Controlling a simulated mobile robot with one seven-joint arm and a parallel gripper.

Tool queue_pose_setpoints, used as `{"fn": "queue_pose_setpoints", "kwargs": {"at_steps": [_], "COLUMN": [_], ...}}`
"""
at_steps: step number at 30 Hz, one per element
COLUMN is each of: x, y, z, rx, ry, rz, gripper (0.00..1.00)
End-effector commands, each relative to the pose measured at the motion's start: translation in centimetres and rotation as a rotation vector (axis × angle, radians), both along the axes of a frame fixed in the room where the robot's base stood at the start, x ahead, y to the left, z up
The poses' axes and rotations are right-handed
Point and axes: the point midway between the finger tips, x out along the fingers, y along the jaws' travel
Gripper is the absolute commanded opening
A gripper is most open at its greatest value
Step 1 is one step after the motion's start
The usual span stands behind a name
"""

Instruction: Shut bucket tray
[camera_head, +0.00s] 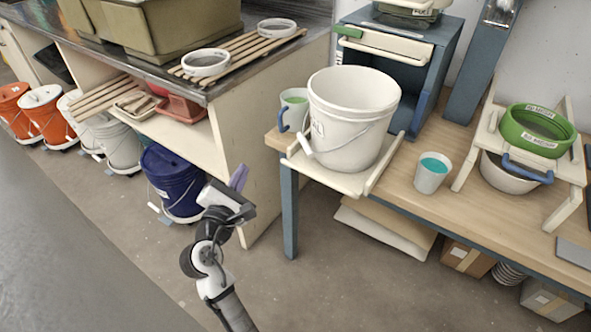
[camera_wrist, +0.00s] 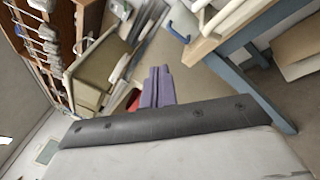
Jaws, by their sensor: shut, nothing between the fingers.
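The cream bucket tray (camera_head: 384,172) is pulled out of the blue cabinet (camera_head: 441,68) on the wooden table and reaches over the table's front left edge. A large white bucket (camera_head: 345,138) stands upright on it and hides much of it. My gripper (camera_head: 239,177), with purple fingers, is left of the tray and apart from it, between the table and the shelving. In the wrist view its fingers (camera_wrist: 158,86) are together with nothing between them. The tray's inner end is hidden behind the bucket.
A green bowl (camera_head: 536,130) sits on a rack farther right. A blue table leg (camera_head: 289,210) stands under the tray. The floor (camera_head: 330,285) in front is clear.

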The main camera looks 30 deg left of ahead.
Motion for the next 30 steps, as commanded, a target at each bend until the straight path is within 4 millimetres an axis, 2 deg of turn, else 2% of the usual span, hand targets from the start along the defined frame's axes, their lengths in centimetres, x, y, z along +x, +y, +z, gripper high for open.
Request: {"fn": "queue_pose_setpoints", "kwargs": {"at_steps": [1, 3, 6, 9, 13, 17, 30], "x": [-0.3, -0.8, -1.5, -2.0, -1.6, 0.3, 9.3], "y": [-1.4, -3.3, -5.4, -6.6, -7.0, -7.0, -7.0], "z": [-1.9, -4.0, -5.8, -6.6, -6.8, -6.7, -6.5], "rx": [-0.169, -0.374, -0.584, -0.696, -0.736, -0.733, -0.730], "ry": [-0.012, -0.032, -0.052, -0.062, -0.064, -0.065, -0.065], "rz": [-0.086, -0.192, -0.296, -0.350, -0.373, -0.373, -0.371], "gripper": [0.00, 0.00, 0.00, 0.00, 0.00, 0.00, 0.00]}}
